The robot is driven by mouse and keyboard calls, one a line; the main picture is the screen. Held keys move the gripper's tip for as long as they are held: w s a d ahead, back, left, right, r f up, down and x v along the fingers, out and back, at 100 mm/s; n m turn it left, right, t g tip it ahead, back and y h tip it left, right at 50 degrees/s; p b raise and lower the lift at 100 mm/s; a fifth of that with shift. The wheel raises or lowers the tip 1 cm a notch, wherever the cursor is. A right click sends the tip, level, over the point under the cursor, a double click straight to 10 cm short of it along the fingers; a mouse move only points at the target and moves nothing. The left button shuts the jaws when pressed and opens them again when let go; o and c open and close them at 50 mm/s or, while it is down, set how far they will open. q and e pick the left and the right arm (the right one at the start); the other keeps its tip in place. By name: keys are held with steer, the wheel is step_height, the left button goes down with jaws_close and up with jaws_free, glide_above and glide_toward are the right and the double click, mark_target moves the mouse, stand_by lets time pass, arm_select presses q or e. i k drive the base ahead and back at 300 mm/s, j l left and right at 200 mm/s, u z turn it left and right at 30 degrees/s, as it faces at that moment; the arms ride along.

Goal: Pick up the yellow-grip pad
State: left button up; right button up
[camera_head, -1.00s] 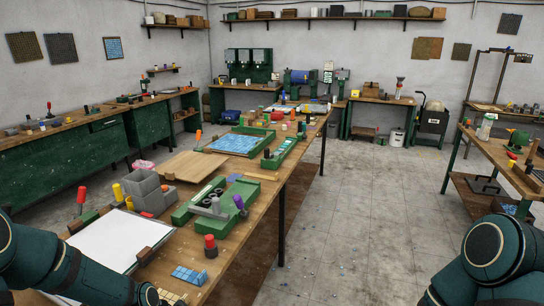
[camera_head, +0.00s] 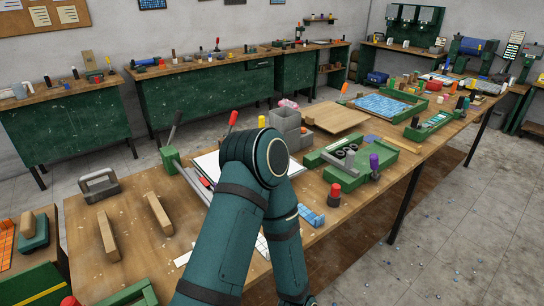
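A yellow grip (camera_head: 262,121) stands upright at the far side of the near workbench, just left of the grey block holder. Its lower part and any pad under it are hidden behind my arm. A red grip (camera_head: 233,118) stands just to its left, above the white sheet (camera_head: 209,162). One of my teal arms crosses the middle of the picture, its bend in front of the sheet. Neither gripper is in view.
The grey block holder (camera_head: 284,120) and a wooden board (camera_head: 335,117) lie beyond the arm. A green tray (camera_head: 352,181), purple grip (camera_head: 374,163) and another red grip (camera_head: 335,190) are to the right. Wooden bars (camera_head: 108,237) and a grey handled block (camera_head: 99,187) are left.

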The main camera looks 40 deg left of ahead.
mark_target(261, 118)
steer(key=l+u, duration=0.1)
steer(key=u, duration=0.4)
steer(key=l+u, duration=0.15)
steer(key=u, duration=0.35)
steer(key=k+u, duration=0.1)
steer(key=u, duration=0.35)
